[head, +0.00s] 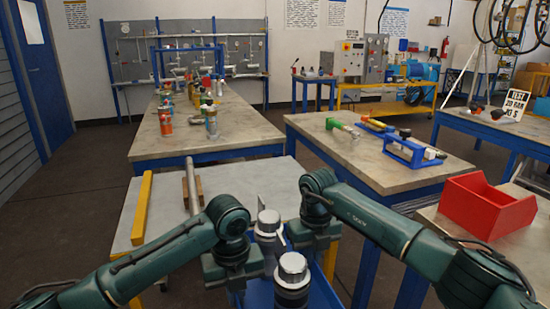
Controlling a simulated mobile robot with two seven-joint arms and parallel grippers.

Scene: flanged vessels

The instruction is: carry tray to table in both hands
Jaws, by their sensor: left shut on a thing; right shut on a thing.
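A blue tray (322,292) is low in front of me, partly cut off by the bottom edge. Two dark vessels with pale grey round tops stand in it, a nearer vessel (292,270) and a farther vessel (268,220). My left gripper (240,292) is at the tray's left side and my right gripper (305,252) at its right side. Both are shut on the tray; their fingertips are mostly hidden. A grey-topped table (265,180) is just beyond the tray.
A yellow bar (142,208) and a metal pipe (193,185) on a wooden block lie on the near table's left. A long table (240,125) with fittings stands behind. A right-hand table (380,170) holds blue and green tools. A red bin (485,207) is at right.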

